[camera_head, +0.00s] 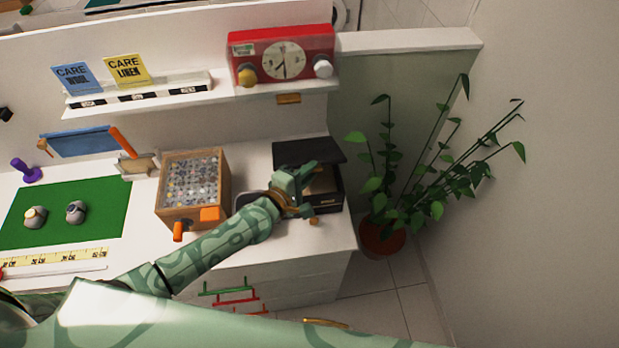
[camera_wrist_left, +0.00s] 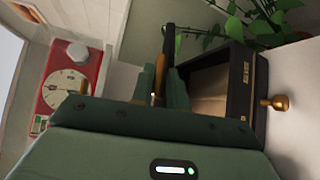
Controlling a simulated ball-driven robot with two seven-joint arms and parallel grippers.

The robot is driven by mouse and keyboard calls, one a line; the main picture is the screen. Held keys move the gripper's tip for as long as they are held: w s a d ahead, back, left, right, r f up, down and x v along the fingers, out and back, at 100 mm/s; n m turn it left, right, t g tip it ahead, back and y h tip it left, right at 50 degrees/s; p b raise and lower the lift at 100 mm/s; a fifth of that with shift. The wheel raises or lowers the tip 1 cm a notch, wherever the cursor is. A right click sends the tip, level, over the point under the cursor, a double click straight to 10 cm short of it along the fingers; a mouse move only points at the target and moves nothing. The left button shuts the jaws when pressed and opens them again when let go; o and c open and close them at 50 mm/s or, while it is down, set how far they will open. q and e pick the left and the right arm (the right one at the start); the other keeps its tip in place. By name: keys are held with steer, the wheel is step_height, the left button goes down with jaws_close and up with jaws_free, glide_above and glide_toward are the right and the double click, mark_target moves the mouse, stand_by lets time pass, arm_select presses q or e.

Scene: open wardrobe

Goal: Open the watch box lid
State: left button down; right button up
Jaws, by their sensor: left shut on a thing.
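The watch box (camera_head: 328,204) is a black box with a beige inside, at the right end of the white worktop. Its black lid (camera_head: 322,150) stands raised at the back, and the opening shows below it. My left gripper (camera_head: 304,176) reaches over the box from the left and is shut on the lid. In the left wrist view, the fingers (camera_wrist_left: 160,92) close around the dark lid, seen nearly edge-on (camera_wrist_left: 168,42). The box's open inside (camera_wrist_left: 208,84) lies to their right. The fingers hide part of the lid edge. My right gripper is out of view.
A potted plant (camera_head: 382,237) stands right of the worktop's edge. A brass knob (camera_wrist_left: 276,103) sticks out by the box.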

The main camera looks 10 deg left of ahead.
arm_select(q)
steer(key=shift+w+a+r+p, duration=0.15)
steer(key=shift+w+r+p, duration=0.1)
steer(key=shift+w+r, duration=0.25)
steer(key=shift+w+a+r+p, duration=0.15)
steer(key=shift+w+r+p, duration=0.15)
steer(key=shift+r, duration=0.4)
steer(key=c, duration=1.5)
jaws_free()
steer(key=shift+f, duration=0.15)
steer(key=shift+s+a, duration=0.1)
steer(key=shift+s, duration=0.15)
steer(key=p+v, duration=0.1)
steer(key=v, duration=1.4)
steer(key=shift+s+a, duration=0.2)
steer(key=shift+s, duration=0.1)
